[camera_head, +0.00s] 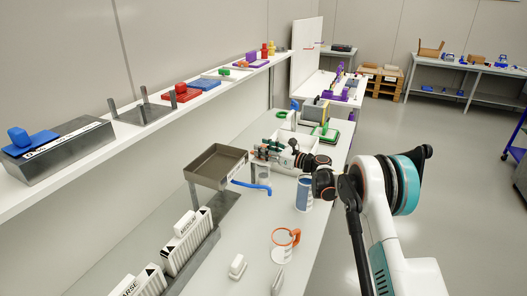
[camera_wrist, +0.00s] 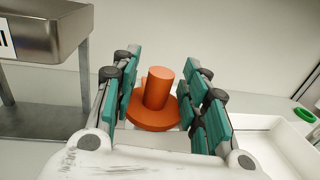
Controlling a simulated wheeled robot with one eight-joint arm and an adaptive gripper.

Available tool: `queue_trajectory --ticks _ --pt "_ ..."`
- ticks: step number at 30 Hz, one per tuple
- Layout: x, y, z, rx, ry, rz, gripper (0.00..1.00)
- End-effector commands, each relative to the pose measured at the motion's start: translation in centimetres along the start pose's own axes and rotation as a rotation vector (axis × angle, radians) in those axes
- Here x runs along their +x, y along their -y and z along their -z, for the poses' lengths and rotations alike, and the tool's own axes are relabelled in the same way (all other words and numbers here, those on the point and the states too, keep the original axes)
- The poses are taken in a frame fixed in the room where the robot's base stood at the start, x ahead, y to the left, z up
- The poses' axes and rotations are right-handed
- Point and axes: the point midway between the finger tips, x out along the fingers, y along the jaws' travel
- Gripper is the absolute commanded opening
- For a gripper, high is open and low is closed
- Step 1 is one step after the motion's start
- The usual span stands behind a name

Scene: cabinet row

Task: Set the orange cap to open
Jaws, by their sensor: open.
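The orange cap (camera_wrist: 158,88) shows in the wrist view as an upright round knob on a wider flat disc. My gripper (camera_wrist: 160,68) is open, with its teal finger pads on the left and right of the knob. Gaps show between the knob and both pads. What lies under the disc is hidden by my gripper's white body. In the head view my gripper (camera_head: 268,150) is beside the grey metal tray, and I cannot make out the cap there.
The raised metal tray (camera_wrist: 42,35) stands close on the left in the wrist view. A white bin (camera_wrist: 282,150) and a green ring (camera_wrist: 304,114) are on the right.

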Motion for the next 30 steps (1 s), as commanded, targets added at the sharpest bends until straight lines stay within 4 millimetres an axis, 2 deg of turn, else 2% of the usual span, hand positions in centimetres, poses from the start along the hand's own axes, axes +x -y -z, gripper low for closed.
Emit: queue_trajectory --ticks 10,11,16,23,30 --pt "0.5 0.0 0.0 0.0 0.0 -0.001 0.41" --pt "0.5 0.0 0.0 0.0 0.0 -0.001 0.39" --pt "0.5 0.0 0.0 0.0 0.0 -0.001 0.0" --pt "0.3 0.1 0.0 0.0 0.0 -0.002 0.0" --pt "-1.4 0.5 0.0 0.0 0.0 -0.014 0.0"
